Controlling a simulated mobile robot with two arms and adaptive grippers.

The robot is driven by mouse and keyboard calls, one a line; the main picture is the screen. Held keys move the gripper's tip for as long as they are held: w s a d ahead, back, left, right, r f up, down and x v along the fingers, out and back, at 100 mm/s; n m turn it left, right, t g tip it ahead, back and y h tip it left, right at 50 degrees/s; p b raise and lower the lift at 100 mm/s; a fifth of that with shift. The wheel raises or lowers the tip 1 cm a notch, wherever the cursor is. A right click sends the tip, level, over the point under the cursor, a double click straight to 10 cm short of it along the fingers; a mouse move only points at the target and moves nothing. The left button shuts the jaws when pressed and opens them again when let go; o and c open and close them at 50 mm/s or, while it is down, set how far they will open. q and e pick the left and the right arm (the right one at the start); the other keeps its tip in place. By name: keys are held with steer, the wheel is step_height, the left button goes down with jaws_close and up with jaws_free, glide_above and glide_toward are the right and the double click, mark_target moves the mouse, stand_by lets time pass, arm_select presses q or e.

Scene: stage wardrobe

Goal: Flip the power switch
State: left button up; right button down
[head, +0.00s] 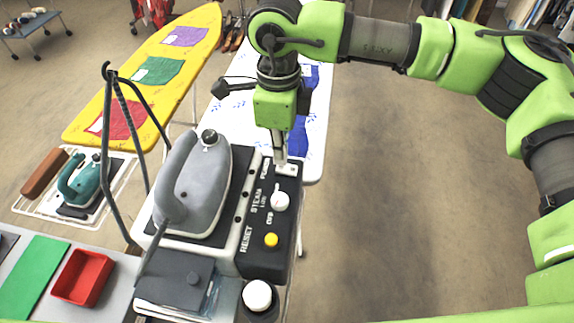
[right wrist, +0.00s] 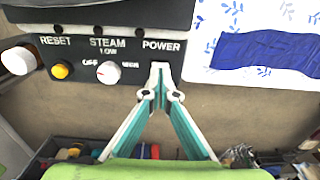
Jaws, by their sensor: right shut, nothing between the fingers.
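The black control panel (head: 262,262) of the steam station carries a white power switch (head: 290,170) at its far end, beside the POWER label. My right gripper (head: 280,163) points down, shut and empty, with its tips at the switch. In the right wrist view its closed fingertips (right wrist: 160,78) are just below the POWER label (right wrist: 161,46) and cover most of the switch. I cannot tell whether they touch it or which way the switch is set. My left gripper is not in view.
A white steam knob (head: 280,201) and a yellow reset button (head: 271,240) share the panel. A grey iron (head: 203,185) stands close on the left. A white ironing board (head: 315,150) lies behind the panel. Open floor (head: 400,200) is to the right.

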mark_target(281, 167)
steer(key=shift+f+b, duration=1.05)
steer(key=shift+f, duration=0.05)
stand_by(0.4)
steer(key=shift+r+p, duration=1.35)
steer(key=shift+r, duration=2.2)
steer(key=shift+f, duration=0.1)
